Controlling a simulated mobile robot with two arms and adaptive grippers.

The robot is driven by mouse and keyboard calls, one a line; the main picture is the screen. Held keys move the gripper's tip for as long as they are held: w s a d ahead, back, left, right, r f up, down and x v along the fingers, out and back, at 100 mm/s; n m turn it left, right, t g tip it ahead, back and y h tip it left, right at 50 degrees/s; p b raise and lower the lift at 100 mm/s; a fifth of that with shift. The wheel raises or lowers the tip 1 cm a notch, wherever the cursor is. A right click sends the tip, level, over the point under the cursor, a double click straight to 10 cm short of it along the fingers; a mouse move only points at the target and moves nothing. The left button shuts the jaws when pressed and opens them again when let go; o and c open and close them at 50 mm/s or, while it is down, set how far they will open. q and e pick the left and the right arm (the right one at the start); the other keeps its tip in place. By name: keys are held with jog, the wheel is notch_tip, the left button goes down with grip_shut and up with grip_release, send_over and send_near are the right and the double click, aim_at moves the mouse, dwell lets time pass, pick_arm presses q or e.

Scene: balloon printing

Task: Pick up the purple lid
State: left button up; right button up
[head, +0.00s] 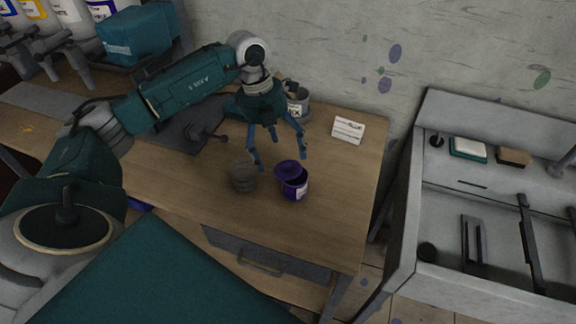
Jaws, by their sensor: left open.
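The purple lid (289,169) sits tilted on top of a small can with purple contents and a purple and white label (298,188), on the wooden table (340,215). The dark inside of the can shows at the lid's right side. My left gripper (279,162) comes down from above with its blue fingers spread, one at the lid's left and one behind it to the right. It is open and holds nothing. I cannot tell whether a finger touches the lid. My right gripper does not show.
A grey-brown cylinder (243,177) stands just left of the can. A grey sink unit (440,215) stands at the right. The table's front right is clear.

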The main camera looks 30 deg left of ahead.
aim_at(286, 166)
pick_arm(q)
jog(key=p+x, duration=0.2)
jog(key=x, duration=0.3)
jog(key=shift+w+d+r+p, duration=0.15)
jog(key=shift+d+p, duration=0.2)
jog(key=shift+p, duration=0.05)
jog(key=shift+w+f, duration=0.1)
jog(key=shift+f, duration=0.35)
jog(key=c, duration=0.8)
jog(key=shift+c, duration=0.3)
jog(key=shift+r, duration=0.1)
